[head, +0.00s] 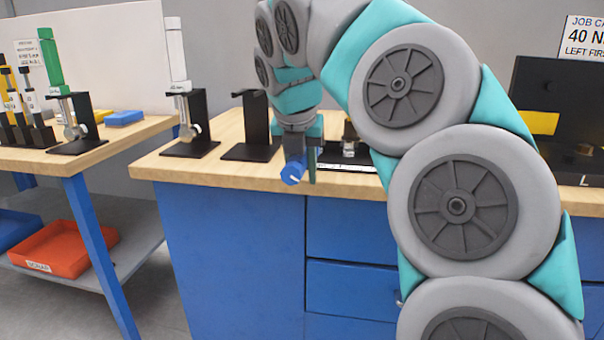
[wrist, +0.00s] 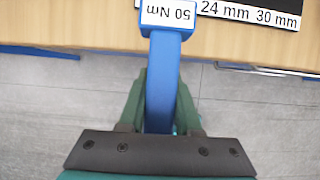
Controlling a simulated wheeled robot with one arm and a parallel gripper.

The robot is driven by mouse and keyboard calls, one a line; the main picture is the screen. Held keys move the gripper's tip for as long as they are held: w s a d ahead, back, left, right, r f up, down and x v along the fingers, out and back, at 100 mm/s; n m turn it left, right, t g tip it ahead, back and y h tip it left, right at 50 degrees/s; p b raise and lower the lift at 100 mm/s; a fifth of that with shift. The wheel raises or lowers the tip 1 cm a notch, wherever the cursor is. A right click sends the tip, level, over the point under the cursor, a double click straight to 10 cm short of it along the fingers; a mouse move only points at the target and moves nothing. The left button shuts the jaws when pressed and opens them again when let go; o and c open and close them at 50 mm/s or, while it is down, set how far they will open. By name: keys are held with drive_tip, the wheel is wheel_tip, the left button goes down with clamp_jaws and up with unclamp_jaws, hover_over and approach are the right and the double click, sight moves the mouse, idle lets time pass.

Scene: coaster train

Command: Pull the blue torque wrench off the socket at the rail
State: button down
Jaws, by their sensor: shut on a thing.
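The blue torque wrench (wrist: 163,80) is between the fingers of my gripper (wrist: 162,118) in the wrist view. Its end with a white "50 Nm" tag (wrist: 167,16) points to the workbench, beside the size-labelled rail (wrist: 250,10). In the head view the blue handle end (head: 292,172) pokes out under my gripper (head: 300,150), at the bench's front edge. The labelled rail (head: 345,167) lies just right of it, with a socket (head: 349,138) standing on it. Whether the wrench's head is on a socket is hidden.
An empty black stand (head: 253,140) is just left of my gripper. A white wrench (head: 178,60) and a green wrench (head: 51,62) stand upright in holders further left. A black fixture (head: 545,100) is at right. A gap separates the two tables.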

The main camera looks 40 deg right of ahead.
drive_tip(key=shift+r, duration=3.7)
